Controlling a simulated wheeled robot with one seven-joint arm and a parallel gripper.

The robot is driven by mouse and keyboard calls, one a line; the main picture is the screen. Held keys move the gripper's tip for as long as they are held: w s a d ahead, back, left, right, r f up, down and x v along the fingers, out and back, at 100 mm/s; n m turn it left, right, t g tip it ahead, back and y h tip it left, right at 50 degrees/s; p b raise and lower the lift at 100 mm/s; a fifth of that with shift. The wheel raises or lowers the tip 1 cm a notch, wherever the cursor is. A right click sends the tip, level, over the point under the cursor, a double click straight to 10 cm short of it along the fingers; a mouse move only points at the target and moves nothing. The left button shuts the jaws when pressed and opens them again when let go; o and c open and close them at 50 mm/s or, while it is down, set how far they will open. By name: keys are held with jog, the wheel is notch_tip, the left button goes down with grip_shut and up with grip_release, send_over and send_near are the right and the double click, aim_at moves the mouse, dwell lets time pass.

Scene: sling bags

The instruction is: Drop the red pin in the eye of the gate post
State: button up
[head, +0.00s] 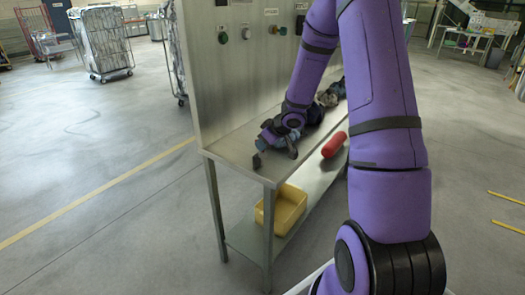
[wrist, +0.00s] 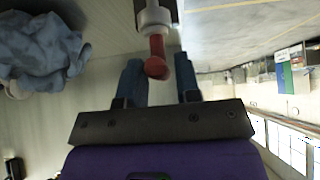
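In the wrist view a red pin-like piece with a rounded end (wrist: 156,58) shows between my finger tips, below a pale collar (wrist: 154,17) on a dark part cut by the top edge. I cannot tell whether this is the gate post and its eye. My gripper (wrist: 161,65) has two blue fingers standing apart, with a gap beside the red piece; I see no clear grip on it. In the head view my gripper (head: 275,153) is low over the near end of the steel bench (head: 233,152).
Crumpled blue-grey cloth (wrist: 40,50) lies left in the wrist view. Dark and grey items (head: 328,95) lie farther along the bench, before its upright panel (head: 235,70). A yellow bin (head: 284,208) is on the lower shelf.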

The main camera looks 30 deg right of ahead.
grip_shut()
jog(key=shift+r, duration=4.5)
